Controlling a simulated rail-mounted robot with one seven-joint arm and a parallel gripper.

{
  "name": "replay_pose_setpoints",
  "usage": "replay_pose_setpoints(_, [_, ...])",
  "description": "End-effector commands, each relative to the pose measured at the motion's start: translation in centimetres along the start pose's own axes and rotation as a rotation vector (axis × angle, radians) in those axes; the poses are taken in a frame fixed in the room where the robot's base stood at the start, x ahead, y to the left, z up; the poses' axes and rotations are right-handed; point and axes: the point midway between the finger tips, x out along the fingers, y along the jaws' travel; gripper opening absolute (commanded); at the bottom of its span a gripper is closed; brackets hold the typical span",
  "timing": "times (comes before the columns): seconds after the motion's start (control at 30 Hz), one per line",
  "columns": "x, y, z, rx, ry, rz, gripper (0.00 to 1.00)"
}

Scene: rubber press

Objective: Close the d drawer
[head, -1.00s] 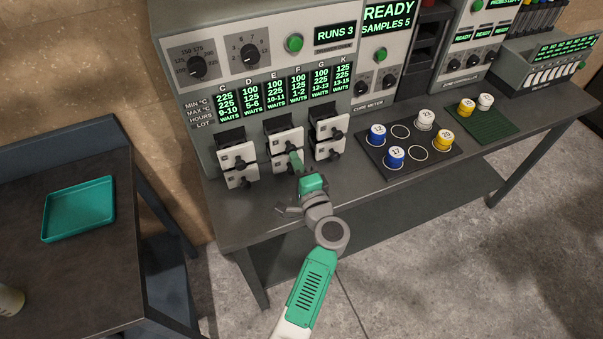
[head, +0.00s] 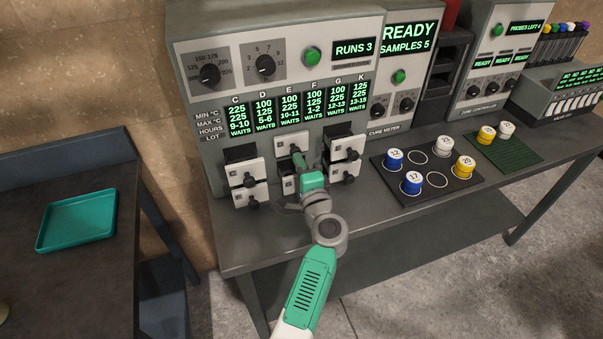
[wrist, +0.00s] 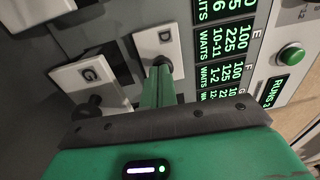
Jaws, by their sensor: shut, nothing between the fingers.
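The D drawer (head: 289,146) is the upper middle one of the small drawers on the press, with a pale front and a dark knob. Its "D" label shows in the wrist view (wrist: 163,38). Its front sits deeper than the neighbouring upper fronts, close to the cabinet; any small gap left is hard to judge. My gripper (head: 299,158) is shut and empty. Its green fingers (wrist: 160,82) point at the D front and reach its knob area; contact looks likely but the exact point is hidden by the fingers.
The upper left drawer (head: 243,171) and upper right drawer (head: 346,146) stand out with dark trays showing. The G drawer (wrist: 88,76) lies just below D, close to my gripper. A sample board (head: 402,198) with blue, yellow and white pots stands to the right.

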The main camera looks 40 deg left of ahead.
Motion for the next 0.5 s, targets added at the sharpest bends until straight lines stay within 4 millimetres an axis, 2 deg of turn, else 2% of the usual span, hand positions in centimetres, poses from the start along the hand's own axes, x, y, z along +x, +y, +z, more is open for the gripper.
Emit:
replay_pose_setpoints(0.17, [0.0, 0.5, 0.2, 0.000, -0.001, 0.009, 0.00])
replay_pose_setpoints(0.27, [-0.7, 0.3, 0.2, 0.000, -0.001, 0.010, 0.00])
replay_pose_setpoints(0.37, [-2.8, 0.1, 0.2, 0.002, 0.001, 0.011, 0.00])
replay_pose_setpoints(0.5, [-7.0, 0.2, 0.1, 0.002, 0.004, 0.009, 0.00])
